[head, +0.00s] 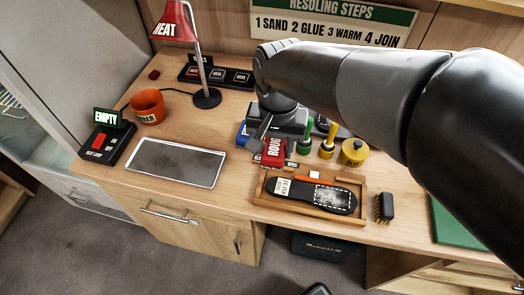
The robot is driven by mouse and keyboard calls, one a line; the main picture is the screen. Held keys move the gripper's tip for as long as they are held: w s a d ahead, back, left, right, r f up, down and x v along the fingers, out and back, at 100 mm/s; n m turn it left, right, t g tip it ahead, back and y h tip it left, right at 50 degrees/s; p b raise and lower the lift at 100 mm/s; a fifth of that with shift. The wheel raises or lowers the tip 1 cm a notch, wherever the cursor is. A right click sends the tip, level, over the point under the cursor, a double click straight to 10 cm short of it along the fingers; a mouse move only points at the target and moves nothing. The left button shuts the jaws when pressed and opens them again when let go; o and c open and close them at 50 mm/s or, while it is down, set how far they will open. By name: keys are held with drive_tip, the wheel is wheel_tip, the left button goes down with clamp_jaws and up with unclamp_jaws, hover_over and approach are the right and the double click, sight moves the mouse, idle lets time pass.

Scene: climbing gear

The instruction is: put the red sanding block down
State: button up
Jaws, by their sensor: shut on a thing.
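The red sanding block (273,152), with white lettering that starts "ROUG", is in the jaws of my gripper (268,138) at the middle of the bench. My gripper comes down from above and is shut on the block. The block is just behind the wooden tray (257,198), over or on a dark label card (291,164). I cannot tell whether the block touches the bench. My arm and gripper hide part of what is behind it.
The tray holds a dark shoe sole (300,192). A brush (384,208) is right of it. Green (305,140) and yellow (327,148) bottles and a yellow tin (354,153) stand right of the block. A grey plate (177,162), orange cup (148,107) and red lamp (174,22) are left.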

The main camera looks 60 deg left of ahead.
drive_tip(key=shift+w+d+f, duration=0.35)
drive_tip(key=shift+d+f, duration=0.1)
drive_tip(key=shift+f, duration=0.1)
drive_tip(key=shift+w+d+f, duration=0.3)
drive_tip(key=shift+d+f, duration=0.15)
drive_tip(key=shift+f, duration=0.1)
drive_tip(key=shift+s+f, duration=0.15)
drive_tip(key=shift+f, duration=0.25)
hover_over(238, 182)
wheel_tip(238, 182, down, 7)
drive_tip(key=shift+a+r, duration=0.1)
drive_tip(key=shift+r, duration=0.05)
drive_tip(key=shift+f, duration=2)
drive_tip(key=shift+f, duration=0.2)
